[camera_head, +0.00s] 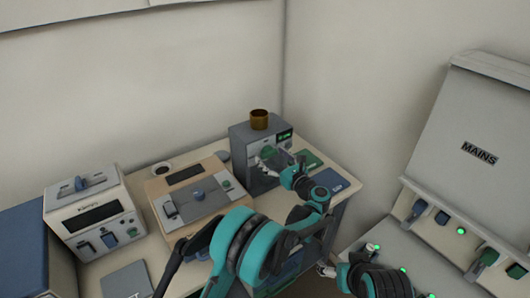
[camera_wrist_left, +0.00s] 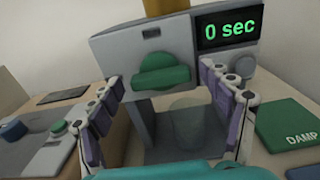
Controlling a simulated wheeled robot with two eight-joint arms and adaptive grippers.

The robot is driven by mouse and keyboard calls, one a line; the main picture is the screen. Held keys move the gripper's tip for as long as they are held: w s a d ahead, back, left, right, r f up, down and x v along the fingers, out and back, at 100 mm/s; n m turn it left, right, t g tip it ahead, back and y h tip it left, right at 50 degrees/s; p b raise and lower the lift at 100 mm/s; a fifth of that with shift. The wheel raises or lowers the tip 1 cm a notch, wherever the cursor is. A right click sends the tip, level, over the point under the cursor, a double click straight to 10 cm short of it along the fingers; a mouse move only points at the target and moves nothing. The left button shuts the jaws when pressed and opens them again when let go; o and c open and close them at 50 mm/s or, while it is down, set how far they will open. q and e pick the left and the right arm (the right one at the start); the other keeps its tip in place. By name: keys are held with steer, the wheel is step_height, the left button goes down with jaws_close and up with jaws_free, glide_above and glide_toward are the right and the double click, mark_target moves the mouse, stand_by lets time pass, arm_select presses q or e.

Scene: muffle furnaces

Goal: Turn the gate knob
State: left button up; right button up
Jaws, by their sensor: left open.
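The gate knob is a green knob (camera_wrist_left: 163,78) on the front of a grey machine (camera_head: 240,136), below its slot. In the left wrist view it lies level, between the fingers of my left gripper (camera_wrist_left: 161,80). The fingers are spread wide to either side, with gaps between them and the knob. In the head view my left gripper (camera_head: 272,160) is at the machine's front and mostly hides the knob. The machine's display (camera_wrist_left: 230,27) reads "0 sec". My right gripper (camera_head: 328,270) shows only partly at the bottom; its jaws are unclear.
A brass-coloured cup (camera_head: 260,119) stands on the machine. A green "DAMP" pad (camera_wrist_left: 287,123) lies right of the machine. A MAINS panel (camera_head: 475,130) stands at right.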

arm_select(q)
steer(key=shift+s+d, duration=0.15)
steer(key=shift+r, duration=0.1)
steer(key=shift+c, duration=1.2)
steer(key=c, duration=0.9)
